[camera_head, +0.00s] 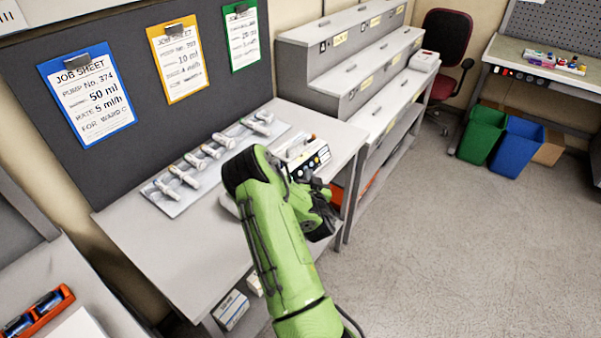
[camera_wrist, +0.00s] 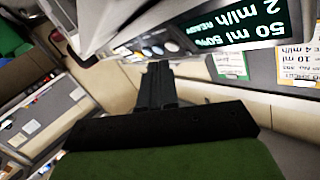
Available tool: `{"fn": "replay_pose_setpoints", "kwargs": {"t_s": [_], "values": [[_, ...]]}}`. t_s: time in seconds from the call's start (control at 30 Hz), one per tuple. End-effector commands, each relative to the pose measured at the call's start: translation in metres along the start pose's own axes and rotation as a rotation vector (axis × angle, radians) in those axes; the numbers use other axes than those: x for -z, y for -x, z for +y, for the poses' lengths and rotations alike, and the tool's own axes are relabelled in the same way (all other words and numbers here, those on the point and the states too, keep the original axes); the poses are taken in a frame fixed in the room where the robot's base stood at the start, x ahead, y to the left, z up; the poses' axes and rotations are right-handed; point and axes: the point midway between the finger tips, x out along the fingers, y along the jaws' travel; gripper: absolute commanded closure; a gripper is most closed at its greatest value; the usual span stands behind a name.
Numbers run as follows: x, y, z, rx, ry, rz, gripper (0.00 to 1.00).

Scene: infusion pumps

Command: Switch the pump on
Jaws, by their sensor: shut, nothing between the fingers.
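The pump (camera_head: 309,156) is a white unit with a dark front panel, at the right end of the grey table. In the wrist view its lit green screen (camera_wrist: 250,28) appears upside down and reads 50 ml, 2 ml/h and READY. Round buttons (camera_wrist: 171,46) sit beside the screen. My gripper (camera_wrist: 158,67) is shut and empty, its fingertips close to the button row. Whether they touch a button cannot be told. In the head view my green arm and wrist cover the gripper's surroundings and part of the pump.
A tray of several syringes (camera_head: 175,205) lies left of the pump on the table. Job sheets (camera_head: 88,94) hang on the dark board behind. Grey stepped shelves (camera_head: 345,75) stand to the right. Green (camera_head: 482,134) and blue bins (camera_head: 515,144) stand farther off; the floor between is clear.

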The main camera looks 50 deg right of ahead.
Motion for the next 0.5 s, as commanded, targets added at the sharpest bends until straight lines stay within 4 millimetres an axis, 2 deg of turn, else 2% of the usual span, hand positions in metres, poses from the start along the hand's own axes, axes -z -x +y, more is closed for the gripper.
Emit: {"fn": "replay_pose_setpoints", "kwargs": {"t_s": [0.5], "values": [[0.025, 0.029, 0.02, -0.003, 0.001, -0.002, 1.0]]}}
